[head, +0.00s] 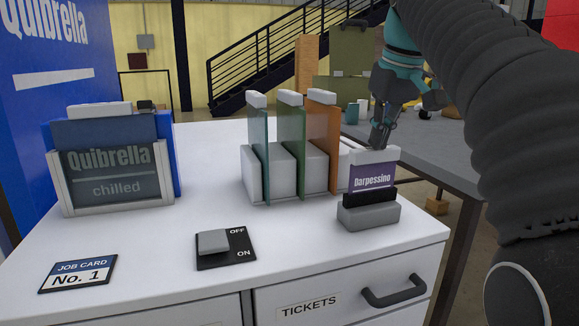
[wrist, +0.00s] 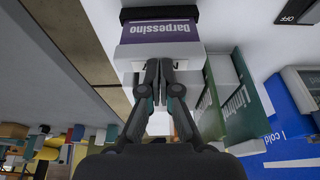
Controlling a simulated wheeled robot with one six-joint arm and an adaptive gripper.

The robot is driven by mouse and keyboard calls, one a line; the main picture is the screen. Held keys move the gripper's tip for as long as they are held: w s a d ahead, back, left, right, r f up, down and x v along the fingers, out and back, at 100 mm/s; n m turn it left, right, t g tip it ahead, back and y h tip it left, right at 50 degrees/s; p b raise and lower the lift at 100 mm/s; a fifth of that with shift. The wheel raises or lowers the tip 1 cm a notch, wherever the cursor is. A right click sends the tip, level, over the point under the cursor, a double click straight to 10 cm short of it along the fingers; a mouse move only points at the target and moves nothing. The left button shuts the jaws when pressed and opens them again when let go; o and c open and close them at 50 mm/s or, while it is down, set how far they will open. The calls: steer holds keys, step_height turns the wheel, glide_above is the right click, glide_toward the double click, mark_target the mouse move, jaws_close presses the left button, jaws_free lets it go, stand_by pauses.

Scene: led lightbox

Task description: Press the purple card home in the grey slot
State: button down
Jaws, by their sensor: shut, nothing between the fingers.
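The purple card (head: 373,178), labelled Darpessino, stands upright in the grey slot (head: 369,217) at the right front of the white counter. A black band shows between its purple face and the slot. A white strip (head: 375,155) caps the card. My gripper (head: 380,147) is shut and empty, its fingertips at or just above the white cap; I cannot tell whether they touch it. In the wrist view my shut fingertips (wrist: 158,64) point at the cap, with the purple face (wrist: 160,30) beyond. How deep the card sits inside the slot is hidden.
A rack (head: 312,165) holding green and orange panels stands just left of the card. A switch (head: 225,246) marked OFF and ON, a job card (head: 77,273) and a Quibrella lightbox (head: 112,175) are further left. A drawer handle (head: 394,291) juts out below the slot.

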steer(key=shift+r+p, duration=1.1)
steer(key=shift+r, duration=0.4)
steer(key=shift+r, duration=2)
steer(key=s+f+m, duration=0.1)
steer(key=s+f, duration=0.6)
steer(key=f, duration=0.4)
steer(key=s+f+m+t, duration=0.1)
steer(key=s+f, duration=0.6)
steer(key=f, duration=0.5)
steer(key=s+f+m+t+h, duration=0.1)
steer(key=s+f, duration=0.7)
steer(key=f, duration=0.3)
steer(key=shift+f+m, duration=0.3)
steer(key=shift+f, duration=0.05)
